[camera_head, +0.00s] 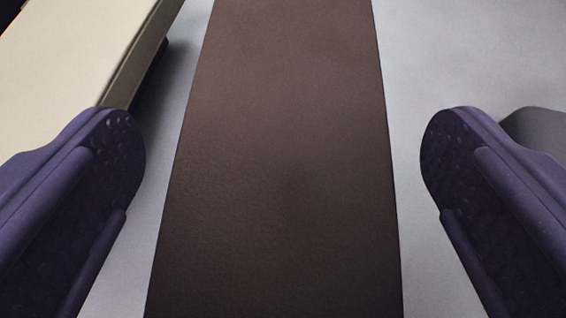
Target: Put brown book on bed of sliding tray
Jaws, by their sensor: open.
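The brown book (280,150) runs as a long dark brown strip from the top to the bottom of the view, between my fingers. Its far and near ends are outside the frame. My gripper (283,165) is open, with one purple finger on each side of the book. A gap of pale surface shows between each finger and the book's edges, so neither finger touches it. I cannot tell how high the fingers are relative to the book. I cannot make out the bed of the sliding tray for sure.
A pale grey surface (470,60) lies under and around the book. A cream, box-like object (75,55) stands at the upper left, close to my left finger. A dark grey shape (540,130) shows behind my right finger. The upper right is clear.

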